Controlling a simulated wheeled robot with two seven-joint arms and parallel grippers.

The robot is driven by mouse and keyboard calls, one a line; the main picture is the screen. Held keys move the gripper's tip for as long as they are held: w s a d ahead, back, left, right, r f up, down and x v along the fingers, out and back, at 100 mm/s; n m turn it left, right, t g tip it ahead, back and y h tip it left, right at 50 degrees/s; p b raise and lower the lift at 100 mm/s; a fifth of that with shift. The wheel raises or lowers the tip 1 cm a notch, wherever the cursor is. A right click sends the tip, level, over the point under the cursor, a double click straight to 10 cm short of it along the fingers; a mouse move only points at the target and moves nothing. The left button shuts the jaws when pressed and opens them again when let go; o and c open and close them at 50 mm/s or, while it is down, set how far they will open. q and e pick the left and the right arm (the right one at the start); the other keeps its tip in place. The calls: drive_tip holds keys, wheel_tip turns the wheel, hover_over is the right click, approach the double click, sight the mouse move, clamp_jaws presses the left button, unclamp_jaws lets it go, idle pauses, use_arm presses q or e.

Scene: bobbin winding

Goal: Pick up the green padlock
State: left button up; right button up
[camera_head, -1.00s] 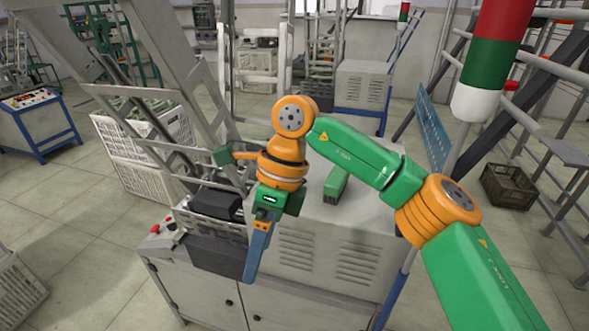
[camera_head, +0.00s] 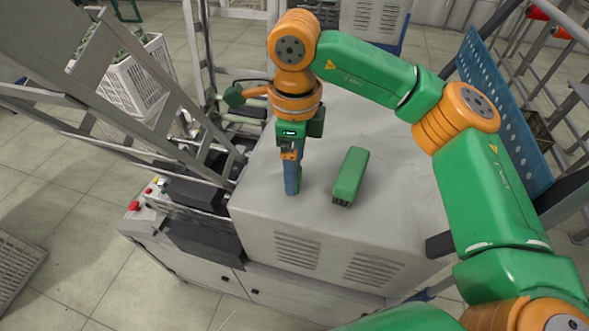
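A green oblong block (camera_head: 351,174) with dark prongs at its near end lies on the grey machine top (camera_head: 390,220). It is the only loose green thing on that top; I cannot make out a padlock's shape for certain. My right gripper (camera_head: 292,188) points down just left of the block, apart from it. Its blue fingers overlap in this view, so I cannot tell whether they are open or shut. Nothing shows held in them. My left gripper is not in view.
A slanted grey metal frame (camera_head: 150,130) rises at the left of the machine. A control panel with a red button (camera_head: 134,206) is at the lower left. A blue perforated panel (camera_head: 505,105) stands at the right. The machine top right of the block is clear.

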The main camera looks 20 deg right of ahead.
drive_tip(key=shift+f, duration=0.65)
drive_tip(key=shift+w+f, duration=0.15)
drive_tip(key=shift+f, duration=0.15)
drive_tip(key=shift+w+d+f, duration=0.1)
drive_tip(key=shift+w+f, duration=0.05)
drive_tip(key=shift+w, duration=0.05)
drive_tip(key=shift+s, duration=0.15)
drive_tip(key=c, duration=1.1)
clamp_jaws()
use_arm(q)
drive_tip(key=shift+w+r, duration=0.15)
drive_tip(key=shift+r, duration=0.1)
